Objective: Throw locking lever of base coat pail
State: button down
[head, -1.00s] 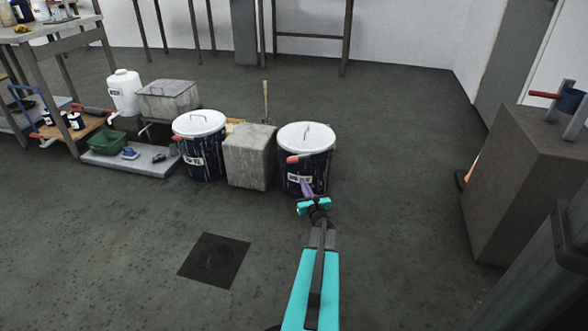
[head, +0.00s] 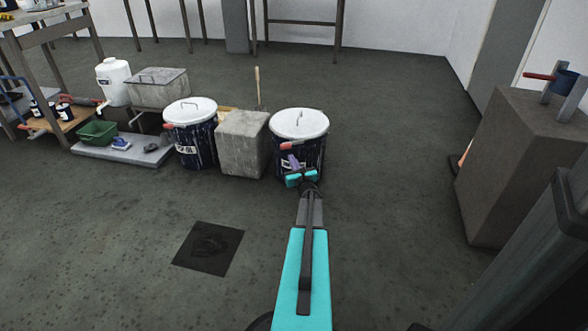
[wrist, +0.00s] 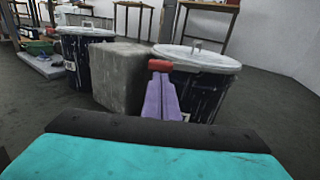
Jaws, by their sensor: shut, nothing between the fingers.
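Two dark, paint-streaked pails with white lids stand on the floor, a left pail (head: 204,152) and a right pail (head: 312,158). Their label text is too small to read. My gripper (head: 293,161) is at the front of the right pail, its purple fingers shut and empty. The right pail's red lever (head: 286,147) sits just above the fingertips. In the wrist view, the red lever end (wrist: 160,65) appears right at the tips of my gripper (wrist: 161,77); I cannot tell whether they touch. The left pail also has a red lever end (head: 168,125).
A grey block (head: 243,150) stands between the pails. A low platform (head: 110,150) with a green bin (head: 97,133) is at left. A large dark block (head: 515,180) stands at right. The floor in front is clear apart from a dark square plate (head: 208,250).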

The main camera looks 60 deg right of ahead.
aim_at(286, 147)
jog(key=b+x, duration=0.1)
jog(key=x, duration=0.4)
jog(key=shift+f+b, duration=0.15)
jog(key=shift+b, duration=0.15)
jog(key=shift+w+d, duration=0.45)
